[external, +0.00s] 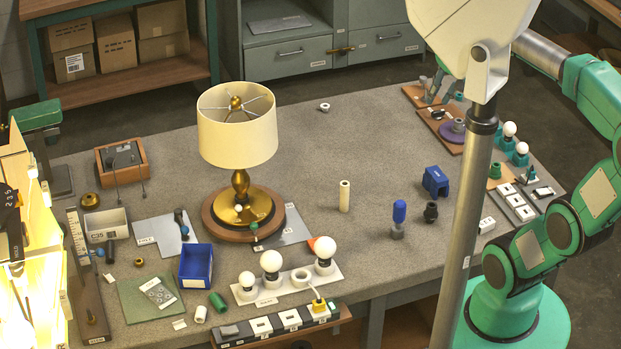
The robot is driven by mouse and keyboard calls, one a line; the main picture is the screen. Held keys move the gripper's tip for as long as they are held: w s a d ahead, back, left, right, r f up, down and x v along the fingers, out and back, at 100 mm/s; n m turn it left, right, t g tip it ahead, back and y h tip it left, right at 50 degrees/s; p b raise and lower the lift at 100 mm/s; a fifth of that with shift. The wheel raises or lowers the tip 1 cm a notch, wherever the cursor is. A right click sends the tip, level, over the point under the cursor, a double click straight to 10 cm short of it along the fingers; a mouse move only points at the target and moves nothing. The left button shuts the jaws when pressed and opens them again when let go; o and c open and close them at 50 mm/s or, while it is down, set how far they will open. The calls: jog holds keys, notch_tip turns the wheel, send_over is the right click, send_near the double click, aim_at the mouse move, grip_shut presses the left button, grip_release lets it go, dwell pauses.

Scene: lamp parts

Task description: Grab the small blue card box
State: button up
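A small open blue box (196,267) stands on the near left part of the grey workbench, its inside facing up. Another small blue piece (435,181), block-like with a gap underneath, sits at the right of the bench. Neither has a readable label, so I cannot tell which is the card box. My green arm reaches in from the right and passes behind a large pale lamp head. What seems to be my gripper (433,88) shows partly beyond it, over the far right bench corner, well away from both blue things. Its fingers are too small and hidden to judge.
A brass table lamp (238,130) stands mid-bench. A white strip with bulbs (288,281) lies right of the blue box. A cream cylinder (344,196) and a blue-topped tool (398,218) stand right of the lamp. A metal pole (465,220) crosses the view.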

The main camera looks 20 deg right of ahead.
jog(key=w+a+r+n+g+p, duration=0.1)
jog(key=w+a+r+n+p, duration=0.15)
jog(key=w+a+n, duration=0.7)
jog(key=w+a+r+n+g+p, duration=0.15)
jog(key=w+a+r+n, duration=0.3)
jog(key=w+a, duration=0.9)
jog(key=a+f+n+g+p, duration=0.1)
jog(key=a+f+n, duration=0.35)
jog(key=a, duration=0.85)
jog(key=a+f+n+g+p, duration=0.1)
jog(key=a+f+n, duration=0.35)
jog(key=a, duration=0.75)
jog(key=a+f+n+g+p, duration=0.1)
jog(key=a+f+n, duration=0.3)
jog(key=a, duration=0.9)
notch_tip(320, 180, down, 34)
jog(key=shift+s+n+h, duration=0.2)
jog(key=shift+n+h, duration=0.1)
jog(key=shift+n, duration=0.1)
jog(key=shift+f+t, duration=0.1)
jog(key=shift+t, duration=0.15)
notch_tip(320, 180, down, 8)
jog(key=shift+r, duration=0.1)
jog(key=shift+f, duration=0.35)
jog(key=shift+f, duration=0.1)
